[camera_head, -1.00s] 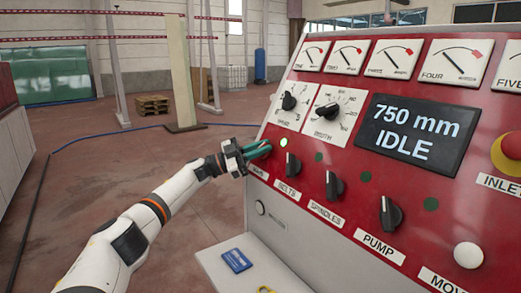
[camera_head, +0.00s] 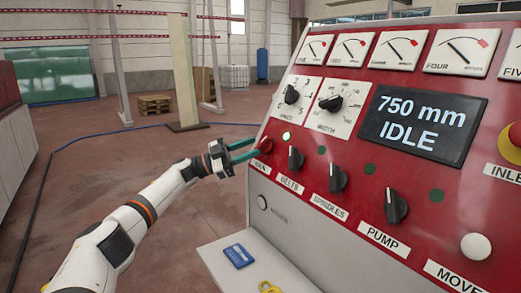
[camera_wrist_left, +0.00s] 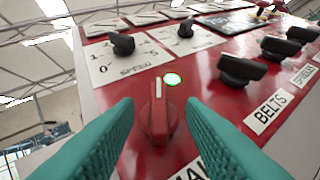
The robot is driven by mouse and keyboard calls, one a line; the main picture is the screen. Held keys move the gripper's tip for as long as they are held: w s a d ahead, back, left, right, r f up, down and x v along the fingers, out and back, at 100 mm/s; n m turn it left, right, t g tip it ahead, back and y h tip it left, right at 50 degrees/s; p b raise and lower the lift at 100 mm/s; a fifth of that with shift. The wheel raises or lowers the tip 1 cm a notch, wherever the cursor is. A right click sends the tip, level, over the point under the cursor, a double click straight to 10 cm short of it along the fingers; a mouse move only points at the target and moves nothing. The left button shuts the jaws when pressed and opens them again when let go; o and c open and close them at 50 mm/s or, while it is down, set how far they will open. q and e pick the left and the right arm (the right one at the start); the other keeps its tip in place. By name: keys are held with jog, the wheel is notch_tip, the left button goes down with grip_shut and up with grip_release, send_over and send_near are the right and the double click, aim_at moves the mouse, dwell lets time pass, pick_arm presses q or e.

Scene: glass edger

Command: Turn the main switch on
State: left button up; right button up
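The main switch is a red knob (camera_head: 266,145) at the lower left of the red control panel, above a label partly covered in both views. In the left wrist view the red knob (camera_wrist_left: 157,118) has its pale mark upward. A green lamp (camera_head: 286,136) beside it is lit, and it also shows bright in the left wrist view (camera_wrist_left: 172,79). My left gripper (camera_head: 246,150) is just left of the knob. Its teal fingers (camera_wrist_left: 158,130) are open, one either side of the knob in the wrist view, with gaps and nothing held. My right gripper is out of view.
Black knobs for belts (camera_head: 295,158), spindles (camera_head: 337,178) and pump (camera_head: 396,206) sit to the right. The display (camera_head: 424,125) reads 750 mm IDLE. A red emergency button (camera_head: 513,145) is at the right edge. A shelf (camera_head: 222,247) holds a blue card (camera_head: 239,256) and yellow padlock (camera_head: 270,287).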

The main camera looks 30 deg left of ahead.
pick_arm(q)
jog(key=b+v, duration=0.2)
jog(key=v, duration=0.5)
jog(key=shift+a, duration=0.15)
jog(key=shift+f, duration=0.1)
